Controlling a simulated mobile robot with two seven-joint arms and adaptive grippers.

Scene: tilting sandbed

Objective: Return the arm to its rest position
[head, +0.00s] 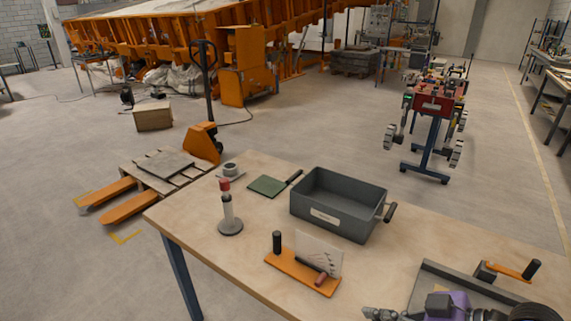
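Neither of my grippers shows in the head view, and no part of my arms can be made out. The wooden workbench (190,215) lies in front of me. On it stand an open grey bin (335,225) with a side handle and a red-topped post on a round base (229,212). An orange plate with dark grips and a white card (300,273) lies nearer. At the bottom right, a purple device with dark parts (452,305) is cut off by the picture edge.
A dark-edged tray (430,268) surrounds the purple device; an orange handled tool (508,271) lies beside it. A green paddle (268,186) lies left of the bin. A pallet jack (200,140) and a wheeled rover on a blue stand (430,150) occupy the floor beyond.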

